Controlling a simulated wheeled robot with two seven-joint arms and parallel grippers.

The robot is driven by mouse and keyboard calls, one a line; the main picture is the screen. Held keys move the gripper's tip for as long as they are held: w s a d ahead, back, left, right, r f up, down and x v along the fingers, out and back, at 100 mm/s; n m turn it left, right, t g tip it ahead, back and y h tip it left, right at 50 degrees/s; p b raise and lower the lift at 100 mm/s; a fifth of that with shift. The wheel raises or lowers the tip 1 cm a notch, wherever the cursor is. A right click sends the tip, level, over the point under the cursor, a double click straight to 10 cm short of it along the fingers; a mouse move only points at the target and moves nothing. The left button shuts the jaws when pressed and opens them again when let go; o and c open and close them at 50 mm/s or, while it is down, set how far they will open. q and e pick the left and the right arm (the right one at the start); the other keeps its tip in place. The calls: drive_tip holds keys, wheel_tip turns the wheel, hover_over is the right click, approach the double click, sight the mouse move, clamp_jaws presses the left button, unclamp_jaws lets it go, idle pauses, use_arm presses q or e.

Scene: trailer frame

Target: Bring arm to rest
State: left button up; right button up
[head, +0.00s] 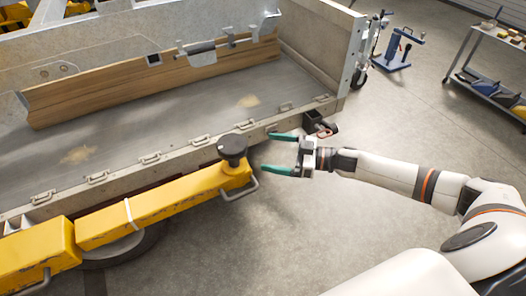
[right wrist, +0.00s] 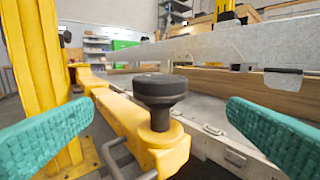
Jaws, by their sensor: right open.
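My right gripper (head: 276,153) has green fingers spread apart, with nothing between them. It is in the air to the right of the end of a yellow lift arm, beside the trailer's side edge. In the right wrist view the open fingers (right wrist: 160,137) frame a black round pad (right wrist: 160,90) on the end of the yellow lift arm (right wrist: 120,112). The same pad (head: 232,148) shows in the head view, apart from the fingers. My right arm reaches in from the right. My left gripper is not in view.
The trailer frame (head: 150,158) has a wooden board (head: 100,92) along its far side. A yellow lift arm (head: 160,207) lies along its near side. A blue stand (head: 395,50) and a shelf cart (head: 492,60) are at the back right. The floor (head: 400,125) between is clear.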

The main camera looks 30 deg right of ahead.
idle(0.5)
